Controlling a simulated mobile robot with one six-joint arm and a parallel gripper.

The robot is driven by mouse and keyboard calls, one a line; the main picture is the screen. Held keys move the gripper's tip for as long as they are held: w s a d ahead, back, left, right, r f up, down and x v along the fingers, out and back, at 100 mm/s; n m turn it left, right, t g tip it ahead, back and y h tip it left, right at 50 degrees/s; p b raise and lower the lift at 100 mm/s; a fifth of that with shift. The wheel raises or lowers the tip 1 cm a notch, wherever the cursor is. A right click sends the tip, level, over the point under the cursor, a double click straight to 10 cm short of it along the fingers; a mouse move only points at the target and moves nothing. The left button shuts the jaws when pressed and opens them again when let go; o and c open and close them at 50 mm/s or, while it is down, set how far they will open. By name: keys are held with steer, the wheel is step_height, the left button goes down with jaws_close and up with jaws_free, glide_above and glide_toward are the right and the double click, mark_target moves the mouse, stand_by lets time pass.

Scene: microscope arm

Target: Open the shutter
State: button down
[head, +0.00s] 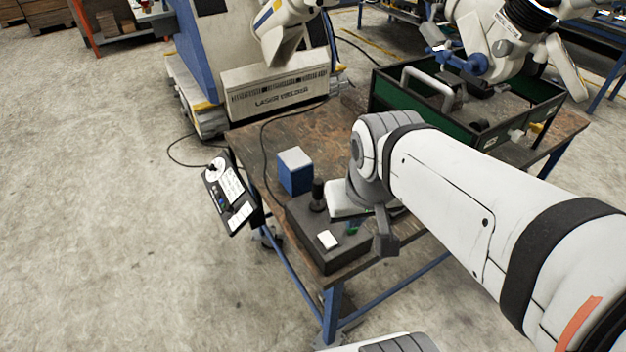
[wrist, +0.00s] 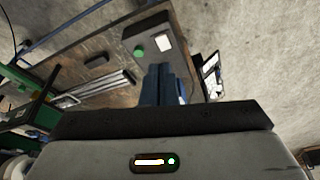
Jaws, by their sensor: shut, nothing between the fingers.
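A dark control box (head: 315,255) sits at the near corner of the worktable, with a black upright knob (head: 318,194), a white label (head: 327,240) and a green button (head: 352,229). In the wrist view the green button (wrist: 139,51) shows on the box's top, beyond my fingers. My gripper (wrist: 160,70) is shut and empty, pointing toward the box and apart from the green button. In the head view my wrist hangs over the box's right side and hides part of it; the fingertips are not clear there. I cannot tell which part is the shutter.
A blue box with a pale top (head: 295,171) stands behind the control box. A tilted panel with a dial (head: 230,196) hangs at the table's left edge. A green-walled bin (head: 395,98) stands at the table's far side. A laser welder (head: 275,88) stands behind.

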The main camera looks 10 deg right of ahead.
steer(key=n+g+b, duration=0.3)
steer(key=n+b, duration=0.3)
steer(key=n, duration=1.6)
glide_above(326, 235)
step_height(326, 235, down, 9)
steer(key=shift+s+r, duration=0.1)
steer(key=shift+r, duration=0.1)
step_height(326, 235, down, 14)
steer(key=shift+f, duration=0.1)
